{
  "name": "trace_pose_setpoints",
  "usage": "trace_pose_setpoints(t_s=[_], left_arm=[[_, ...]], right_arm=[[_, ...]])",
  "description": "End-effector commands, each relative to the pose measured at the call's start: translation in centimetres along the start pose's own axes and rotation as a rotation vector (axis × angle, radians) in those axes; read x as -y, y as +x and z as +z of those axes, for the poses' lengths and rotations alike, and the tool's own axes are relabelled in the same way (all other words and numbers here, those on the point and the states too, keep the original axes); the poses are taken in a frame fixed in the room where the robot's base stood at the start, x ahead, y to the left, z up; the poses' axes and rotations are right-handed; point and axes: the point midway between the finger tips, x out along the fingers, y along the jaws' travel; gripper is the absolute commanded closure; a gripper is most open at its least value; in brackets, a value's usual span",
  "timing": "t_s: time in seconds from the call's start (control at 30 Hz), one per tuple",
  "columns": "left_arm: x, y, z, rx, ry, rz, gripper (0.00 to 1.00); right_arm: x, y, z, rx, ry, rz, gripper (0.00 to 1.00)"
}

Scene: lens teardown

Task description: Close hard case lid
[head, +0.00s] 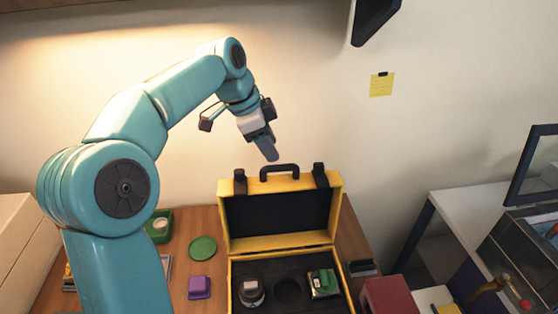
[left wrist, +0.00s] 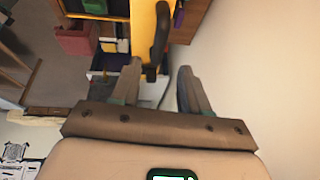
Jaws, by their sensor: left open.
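The yellow hard case (head: 236,297) stands open on the wooden table. Its lid (head: 222,210) stands about upright at the back, with a black handle (head: 279,170) and two black latches on its top edge. My left gripper (head: 270,154) is open and empty, just above and slightly left of the handle, apart from the lid in the head view. In the left wrist view, the black handle (left wrist: 160,38) and yellow lid edge (left wrist: 143,25) lie beyond the open fingers (left wrist: 160,85). My right gripper is not in view.
A purple block (head: 199,287) and green disc (head: 203,248) lie left of the case. A dark red box (head: 388,297) stands right.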

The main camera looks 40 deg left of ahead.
Motion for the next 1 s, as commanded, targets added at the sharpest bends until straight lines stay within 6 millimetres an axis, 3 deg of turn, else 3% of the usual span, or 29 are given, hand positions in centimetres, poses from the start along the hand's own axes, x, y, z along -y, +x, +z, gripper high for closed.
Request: trace_pose_setpoints(t_s=[0.1,0.3,0.67,0.7,0.83,1.0], left_arm=[[-0.1,2.6,0.0,0.002,0.001,0.005,0.55],[0.0,5.4,-0.1,0.001,0.000,0.003,0.55],[0.3,6.3,-0.1,0.000,0.000,0.000,0.55],[0.3,6.3,-0.1,0.000,0.000,0.000,0.58],[0.3,6.3,-0.1,0.000,0.000,0.001,1.00],[0.3,6.3,-0.1,0.001,0.000,0.001,1.00]], right_arm=[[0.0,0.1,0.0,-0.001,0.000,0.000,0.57],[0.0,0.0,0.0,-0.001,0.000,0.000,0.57],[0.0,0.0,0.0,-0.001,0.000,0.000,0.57],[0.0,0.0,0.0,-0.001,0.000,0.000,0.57],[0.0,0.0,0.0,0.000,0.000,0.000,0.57],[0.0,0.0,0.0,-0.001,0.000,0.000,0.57]])
